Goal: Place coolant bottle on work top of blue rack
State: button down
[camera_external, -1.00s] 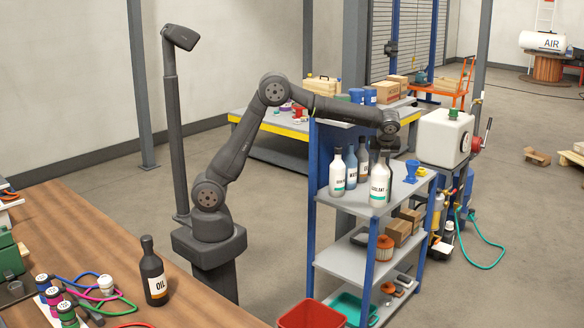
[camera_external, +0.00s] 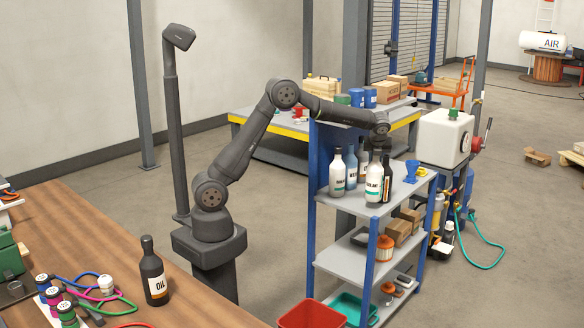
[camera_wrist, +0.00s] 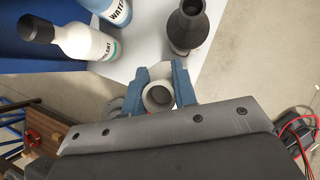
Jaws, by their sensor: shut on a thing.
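The coolant bottle (camera_external: 374,184) is white with a teal-edged label and a dark cap. It is upright at the front of the work top of the blue rack (camera_external: 352,204), under my gripper (camera_external: 379,146). In the wrist view my gripper (camera_wrist: 160,95) has its two blue fingers shut on a round bottle top, seen from above. I cannot tell whether the bottle's base touches the work top.
A second white bottle (camera_external: 337,174), a blue water bottle (camera_external: 351,168) and dark bottles, one close at the right (camera_external: 387,180), crowd the work top. A red bin (camera_external: 310,314) is below.

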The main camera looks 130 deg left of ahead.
aim_at(375, 166)
jog(key=shift+s+a+f, duration=0.15)
jog(key=shift+a+f, duration=0.15)
jog(key=shift+f, duration=1.8)
jog(key=c, duration=1.2)
grip_release()
jog(key=shift+f, duration=0.2)
jog(key=shift+o, duration=0.2)
jog(key=shift+r, duration=0.1)
jog(key=v, duration=1.2)
jog(key=shift+s, duration=0.1)
